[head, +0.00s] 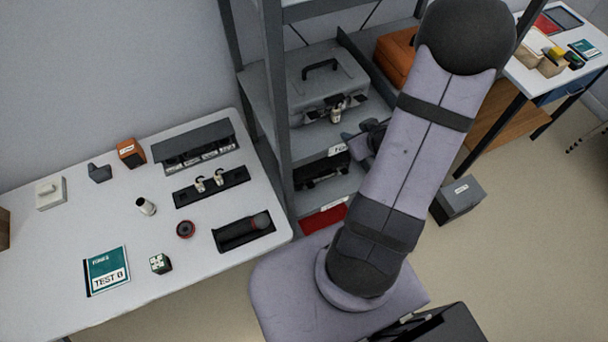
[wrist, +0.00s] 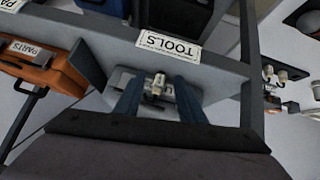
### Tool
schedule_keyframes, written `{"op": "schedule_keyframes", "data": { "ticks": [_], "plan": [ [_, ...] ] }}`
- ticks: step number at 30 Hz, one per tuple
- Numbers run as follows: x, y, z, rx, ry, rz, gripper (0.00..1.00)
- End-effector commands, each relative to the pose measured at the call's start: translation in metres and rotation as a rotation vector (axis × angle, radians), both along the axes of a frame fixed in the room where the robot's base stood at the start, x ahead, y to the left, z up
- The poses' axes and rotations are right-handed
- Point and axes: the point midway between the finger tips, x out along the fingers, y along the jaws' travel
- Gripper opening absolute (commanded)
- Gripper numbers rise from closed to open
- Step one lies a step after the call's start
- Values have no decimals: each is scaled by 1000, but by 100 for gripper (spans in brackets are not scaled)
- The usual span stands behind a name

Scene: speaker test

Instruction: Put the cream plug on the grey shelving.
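The grey shelving (head: 277,120) stands in the middle of the head view, right of the table. A small cream plug (head: 337,116) is at its middle shelf, in front of a grey case (head: 325,78). In the wrist view the cream plug (wrist: 158,86) shows between the two blue-grey fingers of my gripper (wrist: 156,92), with a gap on each side. My gripper (head: 357,132) is at the shelf front, just right of and below the plug. It looks open. The plug's base contact is too small to tell.
An orange case (head: 395,58) sits right of the grey case. The white table (head: 90,210) holds a black strip with two pale plugs (head: 210,186), a pale cylinder (head: 146,206) and a microphone tray (head: 244,232). A dark grey box (head: 458,200) stands on the floor.

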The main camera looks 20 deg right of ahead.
Motion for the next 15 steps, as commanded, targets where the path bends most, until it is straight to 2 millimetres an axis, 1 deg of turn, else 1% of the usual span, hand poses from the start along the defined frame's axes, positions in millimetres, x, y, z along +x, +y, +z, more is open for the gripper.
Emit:
{"op": "schedule_keyframes", "data": {
  "ticks": [1,3,5,8,11,12,14,15],
  "plan": [
    [5,7,4,-28,60,2,36],
    [3,16,7,-48,149,-22,36],
    [0,28,11,-57,222,-43,36],
    [-10,55,21,-50,334,-75,36],
    [-25,90,32,-19,439,-97,36],
    [-33,105,36,-3,479,-101,36],
    [-45,127,42,23,536,-103,36],
    [-54,141,46,42,572,-101,36]
  ]
}}
